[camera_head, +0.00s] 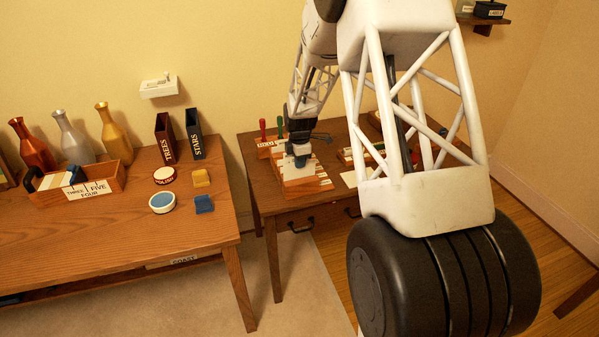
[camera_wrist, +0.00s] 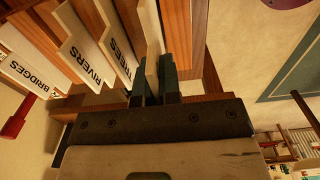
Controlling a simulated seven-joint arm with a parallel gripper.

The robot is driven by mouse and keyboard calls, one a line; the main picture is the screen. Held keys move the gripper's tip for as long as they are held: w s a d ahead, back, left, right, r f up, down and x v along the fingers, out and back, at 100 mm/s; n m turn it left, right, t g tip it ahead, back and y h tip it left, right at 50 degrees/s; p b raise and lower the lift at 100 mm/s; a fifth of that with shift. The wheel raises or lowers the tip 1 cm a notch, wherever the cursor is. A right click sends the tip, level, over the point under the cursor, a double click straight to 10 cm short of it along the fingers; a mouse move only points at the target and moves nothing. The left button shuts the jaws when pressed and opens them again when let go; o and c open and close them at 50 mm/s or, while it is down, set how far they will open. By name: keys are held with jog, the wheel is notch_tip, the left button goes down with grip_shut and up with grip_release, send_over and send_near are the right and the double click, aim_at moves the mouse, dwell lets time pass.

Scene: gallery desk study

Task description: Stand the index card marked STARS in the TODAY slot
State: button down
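My gripper (camera_head: 300,158) points down over a wooden card tray (camera_head: 302,188) on the right desk. In the wrist view, its two dark fingers (camera_wrist: 153,85) reach in among upright cream cards. One pale card (camera_wrist: 151,68) stands between the fingers; its face is turned away, so I cannot read its mark or tell whether the fingers press on it. Beside it stand cards marked TREES (camera_wrist: 118,52), RIVERS (camera_wrist: 82,52) and BRIDGES (camera_wrist: 28,72). No card marked STARS can be read, and no TODAY label is legible in either view.
Red and green-handled pieces (camera_head: 279,128) stand behind the tray. My arm hides much of the right desk.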

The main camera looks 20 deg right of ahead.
aim_at(299, 170)
jog(key=shift+f, duration=0.25)
jog(key=shift+f, duration=1.8)
jog(key=shift+f, duration=0.1)
jog(key=c, duration=1.3)
grip_release()
notch_tip(299, 170, up, 12)
jog(key=shift+r, duration=0.1)
